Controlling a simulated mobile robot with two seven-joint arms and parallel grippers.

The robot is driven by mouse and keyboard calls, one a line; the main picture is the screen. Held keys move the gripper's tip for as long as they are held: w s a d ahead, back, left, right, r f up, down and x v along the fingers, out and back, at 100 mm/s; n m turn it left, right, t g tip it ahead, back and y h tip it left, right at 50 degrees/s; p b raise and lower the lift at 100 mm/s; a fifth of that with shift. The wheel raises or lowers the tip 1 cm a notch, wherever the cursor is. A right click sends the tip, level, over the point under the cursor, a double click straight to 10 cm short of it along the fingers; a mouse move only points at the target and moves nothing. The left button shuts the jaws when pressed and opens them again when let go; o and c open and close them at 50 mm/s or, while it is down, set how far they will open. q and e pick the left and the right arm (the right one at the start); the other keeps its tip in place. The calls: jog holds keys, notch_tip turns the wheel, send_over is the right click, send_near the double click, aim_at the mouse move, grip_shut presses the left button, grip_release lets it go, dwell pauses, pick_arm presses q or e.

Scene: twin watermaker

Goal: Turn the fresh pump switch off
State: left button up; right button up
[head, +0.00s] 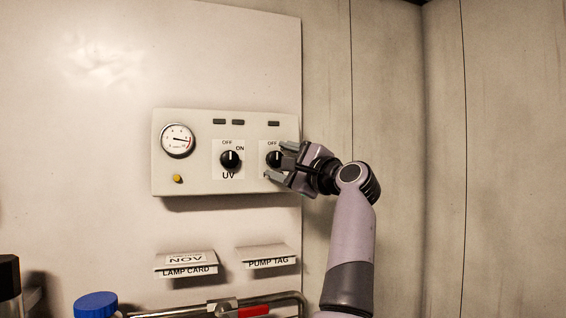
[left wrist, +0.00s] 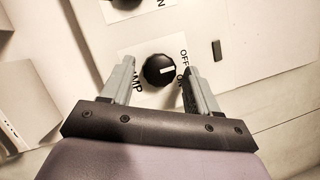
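The fresh pump switch is a round black knob (head: 274,158) at the right end of the beige control panel, partly hidden by my left gripper. In the left wrist view the knob (left wrist: 159,70) shows a white pointer line aimed to the right, between the OFF and ON labels; I cannot tell which it is set to. My left gripper (head: 283,161) is at the panel. In the left wrist view its fingers (left wrist: 157,82) are apart, one on each side of the knob, with gaps. I cannot tell their depth relative to it. My right gripper is not in view.
The UV knob (head: 231,159) is just left of the pump knob. A gauge (head: 178,140) and yellow button (head: 178,179) are further left. The lamp card (head: 186,271) and pump tag (head: 268,264) holders are below, above a pipe with a red handle (head: 252,311). A blue cap (head: 96,304) is at lower left.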

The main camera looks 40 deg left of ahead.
pick_arm(q)
jog(key=shift+d+f, duration=0.2)
jog(key=shift+d, duration=0.35)
jog(key=b+v, duration=0.1)
jog(key=v, duration=0.5)
jog(key=shift+b, duration=0.35)
jog(key=shift+s, duration=0.1)
